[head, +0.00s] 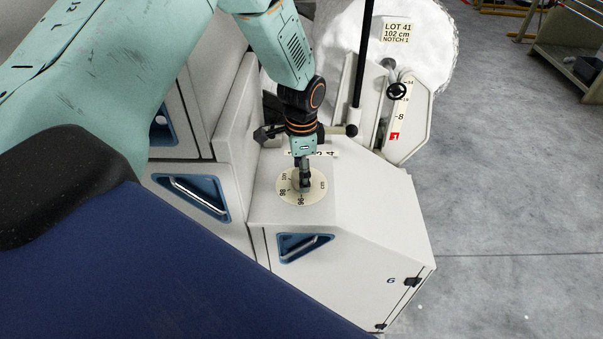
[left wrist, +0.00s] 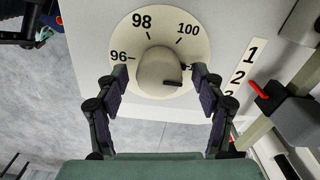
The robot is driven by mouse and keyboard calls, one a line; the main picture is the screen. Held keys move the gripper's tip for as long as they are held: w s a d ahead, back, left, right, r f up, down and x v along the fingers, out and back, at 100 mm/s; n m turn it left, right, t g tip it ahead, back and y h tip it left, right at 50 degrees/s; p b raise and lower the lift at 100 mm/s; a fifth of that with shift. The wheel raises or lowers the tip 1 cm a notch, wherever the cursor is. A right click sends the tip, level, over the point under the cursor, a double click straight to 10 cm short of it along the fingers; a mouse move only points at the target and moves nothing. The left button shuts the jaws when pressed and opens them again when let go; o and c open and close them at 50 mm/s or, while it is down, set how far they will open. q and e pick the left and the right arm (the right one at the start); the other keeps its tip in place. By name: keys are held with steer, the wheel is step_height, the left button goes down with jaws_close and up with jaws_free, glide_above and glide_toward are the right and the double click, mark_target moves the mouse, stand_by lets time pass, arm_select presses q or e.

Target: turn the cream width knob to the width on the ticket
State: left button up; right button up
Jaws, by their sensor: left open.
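The cream width knob (left wrist: 155,66) sits in the middle of a round cream dial plate (left wrist: 121,38) marked 96, 98 and 100; a further mark at the right is partly behind a finger. A short dark line on the knob points right, below the 100. The dial plate (head: 285,198) is on top of the white machine housing in the head view, the knob there mostly hidden. My left gripper (head: 304,182) comes down over it. In the left wrist view its fingers (left wrist: 158,75) are open on either side of the knob, apart from it. The ticket (head: 397,32) reads LOT 41, 102 cm, NOTCH 1.
Behind the dial is a numbered notch strip (head: 330,154), also in the left wrist view (left wrist: 241,72). A black ball-ended lever (head: 351,131) and a black handwheel (head: 397,91) stand close by. Open grey floor (head: 500,200) lies to the right.

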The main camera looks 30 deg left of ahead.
arm_select(q)
step_height(320, 180, up, 11)
stand_by(0.3)
stand_by(0.5)
